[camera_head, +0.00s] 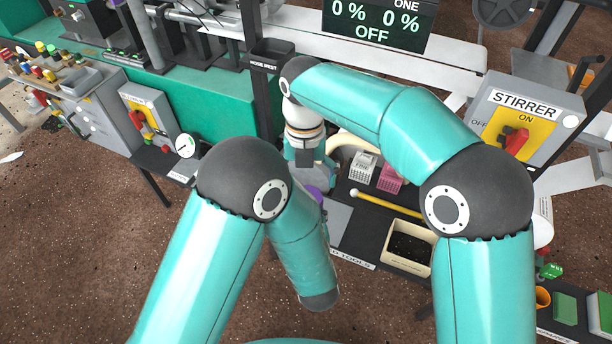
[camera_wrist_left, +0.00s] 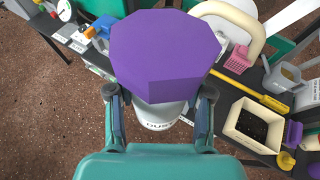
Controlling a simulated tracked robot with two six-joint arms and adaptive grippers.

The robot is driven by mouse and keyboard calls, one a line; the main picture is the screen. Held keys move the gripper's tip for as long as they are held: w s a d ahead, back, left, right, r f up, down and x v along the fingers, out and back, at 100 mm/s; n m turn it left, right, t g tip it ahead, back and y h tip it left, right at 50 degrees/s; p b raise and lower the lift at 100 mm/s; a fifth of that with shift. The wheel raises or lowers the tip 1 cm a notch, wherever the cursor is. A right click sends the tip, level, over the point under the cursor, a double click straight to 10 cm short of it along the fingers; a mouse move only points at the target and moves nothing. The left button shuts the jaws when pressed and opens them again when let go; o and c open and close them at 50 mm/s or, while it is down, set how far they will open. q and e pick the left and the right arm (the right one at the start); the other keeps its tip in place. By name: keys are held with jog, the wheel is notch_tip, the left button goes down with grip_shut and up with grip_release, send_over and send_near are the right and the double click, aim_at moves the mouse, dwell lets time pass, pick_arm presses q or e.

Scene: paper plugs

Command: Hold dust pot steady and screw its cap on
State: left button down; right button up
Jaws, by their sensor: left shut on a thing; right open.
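The white dust pot (camera_wrist_left: 158,115) shows in the left wrist view with part of its label below a large purple many-sided cap (camera_wrist_left: 165,45). My left gripper (camera_wrist_left: 161,98) is shut on the pot, one finger on each side. The cap covers the pot's top; whether it is seated or threaded cannot be told. In the head view my left arm hides the pot and left gripper, and only a sliver of purple (camera_head: 315,192) shows. My right gripper (camera_head: 304,158) is open, pointing down near that purple sliver; its fingertips are hard to make out.
A black bench holds a cream box of dark grains (camera_head: 407,247), a yellow rod (camera_head: 385,203), a white basket (camera_head: 362,167) and a pink basket (camera_head: 390,178). The stirrer switch box (camera_head: 520,120) stands at right. A gauge (camera_head: 186,146) and valve panel (camera_head: 150,120) are at left.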

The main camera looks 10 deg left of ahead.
jog(key=shift+s+d+f, duration=0.1)
jog(key=shift+s+f, duration=0.1)
jog(key=shift+f, duration=1.75)
jog(key=shift+s+f, duration=0.15)
jog(key=shift+f, duration=1.8)
jog(key=c, duration=1.1)
jog(key=o, duration=1.2)
jog(key=shift+w+r, duration=0.15)
jog(key=shift+r, duration=1)
jog(key=shift+w+r, duration=0.15)
jog(key=shift+r, duration=1)
jog(key=shift+c, duration=0.5)
